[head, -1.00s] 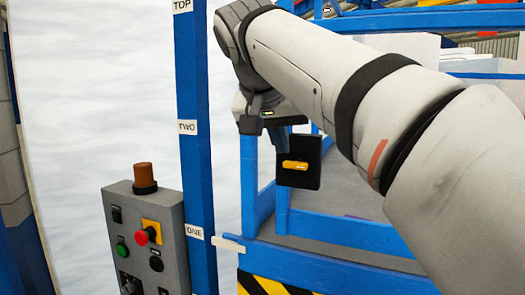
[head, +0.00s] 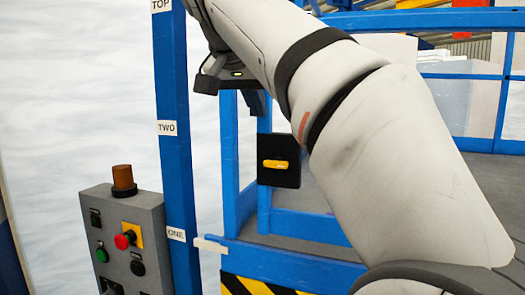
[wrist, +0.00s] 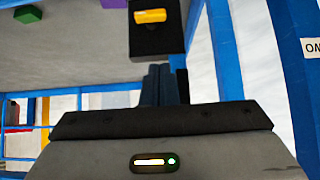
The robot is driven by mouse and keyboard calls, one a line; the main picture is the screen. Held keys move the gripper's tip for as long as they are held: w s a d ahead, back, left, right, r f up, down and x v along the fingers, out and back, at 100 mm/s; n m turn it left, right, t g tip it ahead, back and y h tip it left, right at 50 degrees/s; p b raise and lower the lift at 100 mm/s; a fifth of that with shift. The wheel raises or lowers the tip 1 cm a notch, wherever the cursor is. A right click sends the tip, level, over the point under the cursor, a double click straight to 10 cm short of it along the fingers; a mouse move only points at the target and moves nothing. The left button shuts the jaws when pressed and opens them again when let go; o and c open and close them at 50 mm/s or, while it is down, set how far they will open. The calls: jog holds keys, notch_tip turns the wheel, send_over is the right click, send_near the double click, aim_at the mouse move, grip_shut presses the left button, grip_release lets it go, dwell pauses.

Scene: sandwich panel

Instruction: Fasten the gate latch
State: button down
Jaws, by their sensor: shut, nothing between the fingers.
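The gate latch is a black plate (head: 279,178) with a yellow handle (head: 275,164) lying level across it, mounted on the blue gate frame (head: 264,140). In the wrist view the plate (wrist: 157,43) and the handle (wrist: 150,16) are at the top centre, just beyond my fingertips. My gripper (head: 258,103) is partly behind my arm in the head view, above and slightly left of the plate. In the wrist view my gripper (wrist: 158,72) has its dark fingers together, with nothing between them. I see a gap between fingers and handle.
A grey control box (head: 132,240) with buttons and an orange-brown lamp stands at left. A blue post (head: 175,120) carries labels TOP, TWO and ONE. A pale tab (head: 210,245) sticks out at the lower rail (head: 290,262). Blue railings surround the platform behind.

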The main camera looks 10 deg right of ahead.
send_over(271, 160)
jog(key=s+a, duration=0.1)
jog(key=s, duration=0.1)
jog(key=f, duration=0.5)
jog(key=shift+s+a+f, duration=0.2)
notch_tip(271, 160, down, 2)
jog(key=shift+f, duration=0.2)
jog(key=shift+a+f, duration=0.1)
jog(key=shift+f, duration=0.7)
